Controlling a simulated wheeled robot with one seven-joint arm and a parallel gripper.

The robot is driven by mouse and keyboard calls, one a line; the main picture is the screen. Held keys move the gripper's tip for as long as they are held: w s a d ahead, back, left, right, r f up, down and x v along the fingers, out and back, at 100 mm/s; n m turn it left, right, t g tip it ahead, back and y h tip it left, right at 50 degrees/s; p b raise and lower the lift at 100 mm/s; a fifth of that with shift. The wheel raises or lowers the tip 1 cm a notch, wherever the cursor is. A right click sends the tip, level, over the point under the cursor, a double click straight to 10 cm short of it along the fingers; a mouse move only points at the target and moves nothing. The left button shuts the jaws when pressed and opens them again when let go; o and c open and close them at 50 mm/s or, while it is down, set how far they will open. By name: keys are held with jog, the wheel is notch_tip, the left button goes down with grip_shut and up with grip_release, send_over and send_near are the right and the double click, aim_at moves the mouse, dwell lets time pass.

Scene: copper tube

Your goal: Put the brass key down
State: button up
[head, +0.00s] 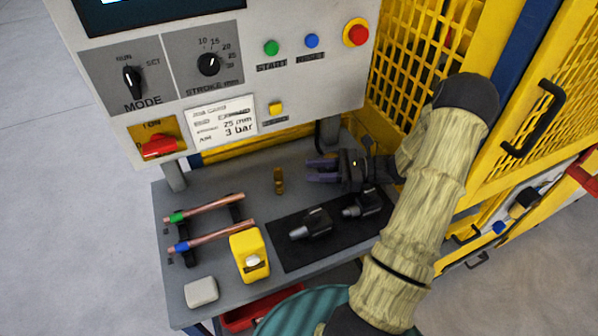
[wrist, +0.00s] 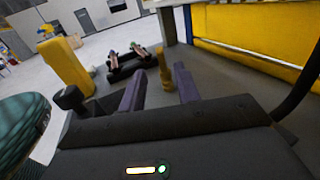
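The small brass key (head: 279,180) stands roughly upright on the grey worktop, below the machine panel. My gripper (head: 308,171) is to its right, with its two purple fingers apart and pointing at it. A gap shows between the fingertips and the key. In the wrist view the key (wrist: 166,76) shows beyond and between the fingertips of my gripper (wrist: 157,75), closer to the right finger. Nothing is held between the fingers. The key's finer shape is too small to tell.
Two copper tubes (head: 212,236) with green and blue ends lie on black holders at left. A yellow device (head: 246,243) and a grey block (head: 201,291) stand in front. A black mat (head: 282,254) carries two dark tools. The grey worktop (head: 262,207) is bare around the key.

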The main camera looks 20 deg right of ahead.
jog(key=shift+s+d, duration=0.2)
jog(key=shift+d, duration=0.2)
